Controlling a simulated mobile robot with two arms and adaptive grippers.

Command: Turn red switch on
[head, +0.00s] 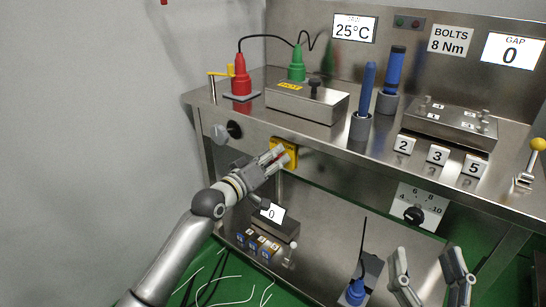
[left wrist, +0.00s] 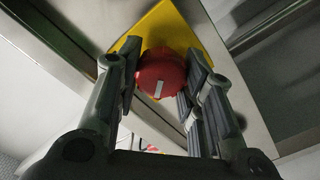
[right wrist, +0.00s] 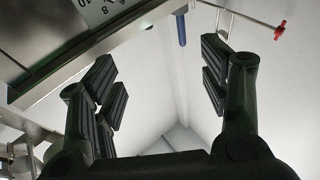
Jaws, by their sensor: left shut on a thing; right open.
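The red switch is a round red knob with a white bar mark, on a yellow plate on the front face of the steel bench. In the left wrist view the red switch (left wrist: 160,72) sits between the two fingers of my left gripper (left wrist: 158,85), which is shut on it. In the head view my left gripper (head: 277,158) reaches the yellow plate (head: 291,150) and hides most of the knob. My right gripper (head: 430,272) is open and empty at the lower right, below the bench front; its open fingers also show in the right wrist view (right wrist: 165,85).
A dial (head: 414,214) is on the lower panel at right. A small box reading 0 (head: 285,228) is below my left gripper. The bench top (head: 375,140) holds a red connector (head: 241,80) and blue-handled tools (head: 367,90).

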